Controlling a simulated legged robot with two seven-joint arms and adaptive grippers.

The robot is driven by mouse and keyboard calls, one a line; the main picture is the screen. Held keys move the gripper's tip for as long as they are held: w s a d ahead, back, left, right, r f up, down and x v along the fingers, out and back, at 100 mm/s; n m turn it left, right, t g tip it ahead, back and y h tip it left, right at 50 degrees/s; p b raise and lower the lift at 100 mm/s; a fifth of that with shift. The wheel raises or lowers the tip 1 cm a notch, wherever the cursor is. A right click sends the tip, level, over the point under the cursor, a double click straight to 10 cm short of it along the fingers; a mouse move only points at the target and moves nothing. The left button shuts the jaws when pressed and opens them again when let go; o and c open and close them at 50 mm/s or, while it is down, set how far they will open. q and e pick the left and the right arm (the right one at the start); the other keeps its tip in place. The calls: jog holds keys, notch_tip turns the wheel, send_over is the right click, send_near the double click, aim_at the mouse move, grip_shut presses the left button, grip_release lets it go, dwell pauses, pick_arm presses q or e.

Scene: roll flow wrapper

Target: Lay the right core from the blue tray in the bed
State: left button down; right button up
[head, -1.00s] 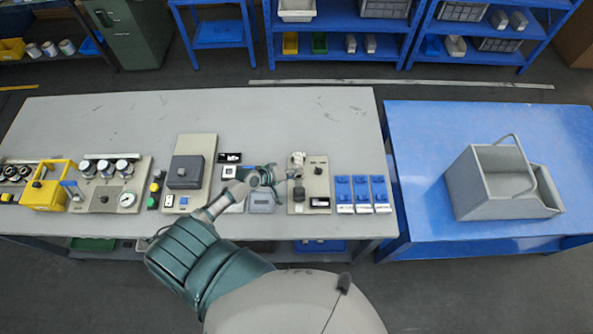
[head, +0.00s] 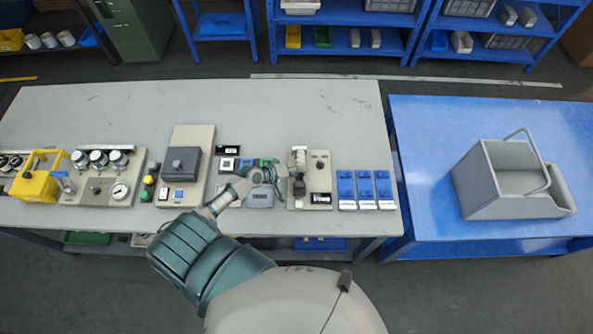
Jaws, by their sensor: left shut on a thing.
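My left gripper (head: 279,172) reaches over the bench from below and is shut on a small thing. The hand and fingers hide most of that thing, so I cannot tell whether it is a core. The fingertips are just left of a beige base plate (head: 322,190), which carries a white upright part (head: 299,157) and dark fittings. I cannot make out the bed. A small blue patch (head: 246,163), possibly the blue tray, shows behind the hand beside a green patch (head: 265,162). My right gripper is not in view.
Several blue units (head: 364,188) with white labels stand right of the base plate. A grey-lidded device (head: 184,167) and a gauge panel (head: 98,185) stand to the left. A grey caddy (head: 510,188) sits on the blue table (head: 425,130). The bench's back half is clear.

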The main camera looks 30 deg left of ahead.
pick_arm(q)
jog(key=shift+s+a+f, duration=0.15)
jog(key=shift+f, duration=0.1)
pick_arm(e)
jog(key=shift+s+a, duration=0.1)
pick_arm(q)
jog(key=c, duration=0.7)
grip_release()
jog(key=shift+a+f, duration=0.1)
jog(key=shift+a, duration=0.15)
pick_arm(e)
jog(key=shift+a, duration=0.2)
pick_arm(q)
jog(key=shift+s+a+r, duration=0.1)
jog(key=shift+s+r, duration=0.1)
jog(key=v, duration=1.1)
jog(key=shift+s+a, duration=0.1)
jog(key=shift+a, duration=0.25)
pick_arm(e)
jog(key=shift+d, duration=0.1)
pick_arm(q)
jog(key=shift+d, duration=0.1)
